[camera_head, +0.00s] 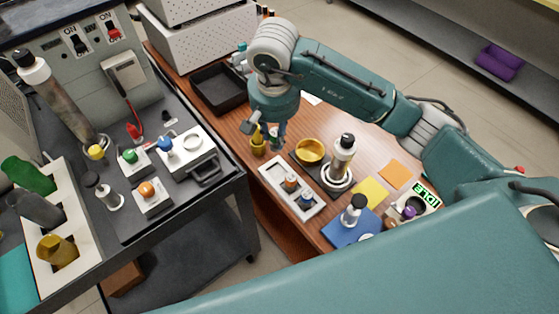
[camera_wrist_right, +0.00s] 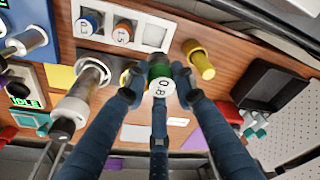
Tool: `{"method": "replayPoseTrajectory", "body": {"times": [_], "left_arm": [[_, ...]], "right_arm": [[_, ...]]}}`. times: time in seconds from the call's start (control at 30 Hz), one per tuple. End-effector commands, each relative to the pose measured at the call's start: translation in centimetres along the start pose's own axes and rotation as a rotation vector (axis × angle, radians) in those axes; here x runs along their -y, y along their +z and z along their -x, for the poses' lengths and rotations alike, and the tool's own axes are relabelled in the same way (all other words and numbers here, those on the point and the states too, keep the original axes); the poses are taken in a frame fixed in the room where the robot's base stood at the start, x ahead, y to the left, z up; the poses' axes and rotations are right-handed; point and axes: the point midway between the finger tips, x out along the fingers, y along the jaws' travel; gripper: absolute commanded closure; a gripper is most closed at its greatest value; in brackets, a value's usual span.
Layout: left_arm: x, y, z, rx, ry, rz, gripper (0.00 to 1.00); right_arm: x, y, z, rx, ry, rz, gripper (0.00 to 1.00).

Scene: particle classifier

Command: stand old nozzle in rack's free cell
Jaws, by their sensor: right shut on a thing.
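My right gripper (camera_head: 268,136) hangs over the wooden bench, to the upper left of the white rack. In the right wrist view its fingers (camera_wrist_right: 158,85) are shut on a green nozzle (camera_wrist_right: 160,71) with a round white face marked with digits. The white rack (camera_wrist_right: 150,17) has three cells in a row. A blue nozzle (camera_wrist_right: 88,23) and an orange nozzle (camera_wrist_right: 123,31) stand in two, and the third is empty. In the head view the rack (camera_head: 317,209) has its empty cell at the end nearest my gripper. My left gripper is not in view.
A yellow cylinder (camera_head: 258,146) stands close beside my right gripper. A yellow bowl (camera_head: 309,152) and a tall metal cylinder (camera_head: 342,160) stand right of the rack. A black tray (camera_head: 221,91) lies behind. The dark cart (camera_head: 225,185) lies left, across a gap.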

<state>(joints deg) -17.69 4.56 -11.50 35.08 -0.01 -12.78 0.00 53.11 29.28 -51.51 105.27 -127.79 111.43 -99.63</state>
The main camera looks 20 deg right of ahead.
Motion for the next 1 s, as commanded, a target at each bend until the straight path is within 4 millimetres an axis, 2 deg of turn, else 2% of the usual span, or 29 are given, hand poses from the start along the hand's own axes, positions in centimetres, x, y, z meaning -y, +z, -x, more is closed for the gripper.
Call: {"method": "replayPoseTrajectory", "body": {"times": [0.1, 0.3, 0.5, 0.8, 1.0], "left_arm": [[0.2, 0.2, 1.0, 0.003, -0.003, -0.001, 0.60], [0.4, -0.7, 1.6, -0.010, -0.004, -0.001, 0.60], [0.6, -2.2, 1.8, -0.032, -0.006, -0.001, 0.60], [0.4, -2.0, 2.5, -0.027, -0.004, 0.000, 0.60], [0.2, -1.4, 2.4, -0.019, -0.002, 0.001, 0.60]], "right_arm": [[-0.1, 0.7, -3.0, 0.006, 0.004, -0.001, 1.00], [-0.1, 1.2, -7.1, 0.003, 0.002, -0.001, 1.00], [-0.1, 1.3, -8.7, 0.000, 0.001, -0.002, 1.00], [-0.2, 2.0, -12.4, 0.001, 0.001, -0.001, 1.00], [-0.2, 1.9, -12.7, -0.002, 0.000, -0.001, 1.00]]}}
